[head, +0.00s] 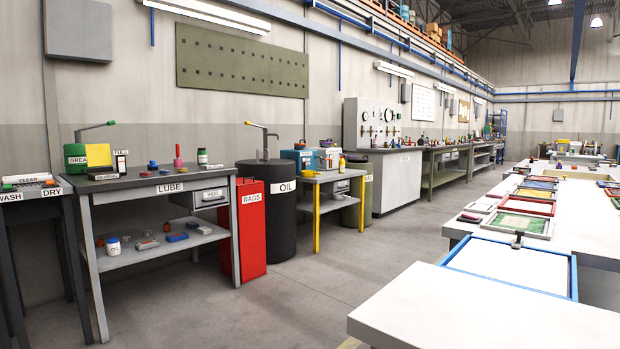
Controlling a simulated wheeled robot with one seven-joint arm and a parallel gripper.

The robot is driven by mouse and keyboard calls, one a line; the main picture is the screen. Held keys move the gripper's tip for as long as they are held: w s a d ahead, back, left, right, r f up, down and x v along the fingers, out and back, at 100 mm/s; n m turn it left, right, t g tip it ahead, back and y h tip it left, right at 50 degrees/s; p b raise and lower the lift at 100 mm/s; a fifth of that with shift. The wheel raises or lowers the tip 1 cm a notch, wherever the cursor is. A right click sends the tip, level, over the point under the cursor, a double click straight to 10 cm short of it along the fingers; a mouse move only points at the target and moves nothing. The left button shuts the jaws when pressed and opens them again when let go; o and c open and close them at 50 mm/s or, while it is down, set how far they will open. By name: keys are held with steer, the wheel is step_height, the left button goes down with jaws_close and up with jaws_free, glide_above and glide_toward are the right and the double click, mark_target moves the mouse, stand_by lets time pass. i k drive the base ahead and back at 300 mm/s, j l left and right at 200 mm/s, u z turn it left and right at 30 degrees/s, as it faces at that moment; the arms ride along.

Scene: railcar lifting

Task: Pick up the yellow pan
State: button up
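I cannot clearly make out a yellow pan in the head view. A small yellow object (563,145) shows far off at the right, beyond the long white tables, too small to identify. My gripper is not in view.
A grey lube bench (165,184) with tools stands at left, beside a red rags bin (250,232) and a black oil drum (266,210). A small yellow-legged table (318,178) follows. White tables (490,315) with framed trays line the right. The grey floor (330,275) between is clear.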

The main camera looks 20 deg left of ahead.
mark_target(304, 173)
steer(key=j+u, duration=0.2)
steer(key=j, duration=0.15)
steer(key=i+j+u, duration=0.25)
steer(key=j+u, duration=0.2)
steer(key=j, duration=0.3)
steer(key=i+j+u, duration=0.8)
steer(key=i+j, duration=0.35)
steer(key=i+z, duration=0.4)
steer(key=i+j+z, duration=0.15)
steer(key=i+z, duration=0.3)
steer(key=i+l+z, duration=0.1)
steer(key=i+z, duration=0.2)
steer(key=i, duration=0.3)
steer(key=i+z, duration=0.25)
steer(key=i, duration=0.4)
steer(key=i+u, duration=0.3)
steer(key=i, duration=2.15)
